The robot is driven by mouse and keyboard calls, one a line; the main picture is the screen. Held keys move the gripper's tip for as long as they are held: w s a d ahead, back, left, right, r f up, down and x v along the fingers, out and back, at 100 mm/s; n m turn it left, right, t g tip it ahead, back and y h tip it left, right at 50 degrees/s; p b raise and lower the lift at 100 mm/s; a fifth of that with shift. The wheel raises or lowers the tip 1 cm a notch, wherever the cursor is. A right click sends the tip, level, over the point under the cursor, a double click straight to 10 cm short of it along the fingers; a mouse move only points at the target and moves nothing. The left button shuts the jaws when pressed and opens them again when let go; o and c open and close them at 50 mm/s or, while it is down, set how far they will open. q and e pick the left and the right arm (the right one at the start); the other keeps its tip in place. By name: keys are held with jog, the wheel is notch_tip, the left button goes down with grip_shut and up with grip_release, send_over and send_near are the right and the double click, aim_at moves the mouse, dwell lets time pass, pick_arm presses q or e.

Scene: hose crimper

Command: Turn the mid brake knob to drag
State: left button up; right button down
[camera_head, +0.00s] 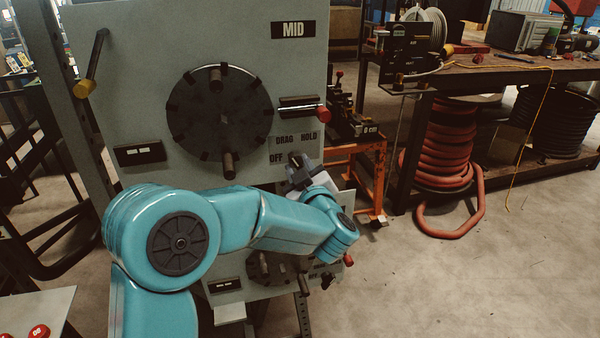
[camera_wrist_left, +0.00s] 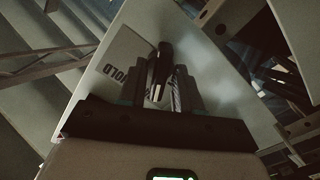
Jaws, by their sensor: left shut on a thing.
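The grey MID panel (camera_head: 120,60) stands upright with a large dark round plate on it. The mid brake knob's labels (camera_head: 292,140) read OFF, DRAG and HOLD, at the panel's lower right. My left gripper (camera_head: 301,172) is at the knob, just below these labels, and mostly covers it in the head view. In the left wrist view the dark knob (camera_wrist_left: 160,63) is between the two fingers, and the gripper is shut on it. The HOLD label shows beside it. Which label the knob points to I cannot tell. My right gripper is not in view.
A red-tipped lever (camera_head: 322,114) sticks out just above the labels. A yellow-ended handle (camera_head: 84,88) is at the panel's upper left. A lower panel with another dark wheel (camera_head: 266,268) is under my left arm. An orange stand (camera_head: 372,165) is to the right, with open floor beyond.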

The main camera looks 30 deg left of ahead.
pick_arm(q)
jog(key=shift+f, duration=0.1)
jog(key=o, duration=0.7)
jog(key=v, duration=1.6)
jog(key=shift+s+d, duration=0.15)
jog(key=shift+s, duration=0.05)
